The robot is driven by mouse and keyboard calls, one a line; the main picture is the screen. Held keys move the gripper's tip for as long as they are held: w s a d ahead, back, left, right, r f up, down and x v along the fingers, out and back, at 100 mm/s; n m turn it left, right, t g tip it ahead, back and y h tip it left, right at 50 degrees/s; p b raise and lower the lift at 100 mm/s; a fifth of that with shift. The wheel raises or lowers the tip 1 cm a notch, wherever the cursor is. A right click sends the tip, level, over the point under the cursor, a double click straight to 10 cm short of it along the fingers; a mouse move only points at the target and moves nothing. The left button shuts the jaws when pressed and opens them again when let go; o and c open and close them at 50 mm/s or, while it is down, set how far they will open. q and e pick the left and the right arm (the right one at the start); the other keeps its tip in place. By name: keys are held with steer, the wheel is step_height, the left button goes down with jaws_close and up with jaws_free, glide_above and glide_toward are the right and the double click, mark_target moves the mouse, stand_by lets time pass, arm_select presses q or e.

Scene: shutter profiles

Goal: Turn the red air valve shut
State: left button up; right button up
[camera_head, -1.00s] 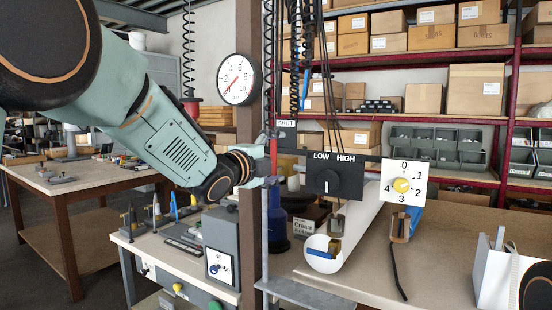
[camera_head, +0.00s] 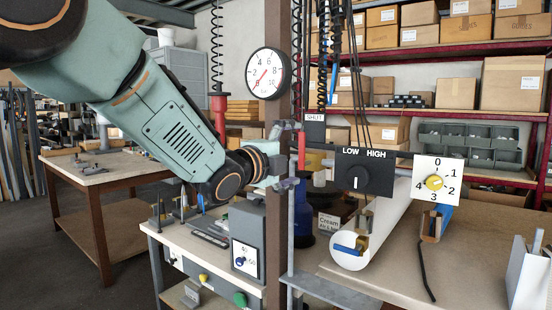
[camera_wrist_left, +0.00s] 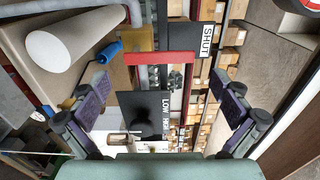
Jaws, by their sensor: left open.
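My left gripper (camera_head: 288,157) is just left of the handle. In the left wrist view its purple-padded fingers (camera_wrist_left: 165,92) are spread wide, with the handle between and beyond them. Contact is not visible.
A black LOW/HIGH knob panel (camera_head: 364,171) and a white numbered dial (camera_head: 437,181) stand right of the valve. A pressure gauge (camera_head: 268,73) hangs on the brown post. A white tube (camera_head: 385,225) lies below the panel. Coiled hoses hang above.

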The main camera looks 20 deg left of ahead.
mark_target(304, 152)
arm_select(q)
steer(key=v, duration=0.8)
steer(key=shift+w+r, duration=0.1)
steer(key=shift+w, duration=0.15)
steer(key=x, duration=1)
steer(key=shift+d, duration=0.1)
steer(key=shift+x, duration=1)
steer(key=shift+s, duration=0.15)
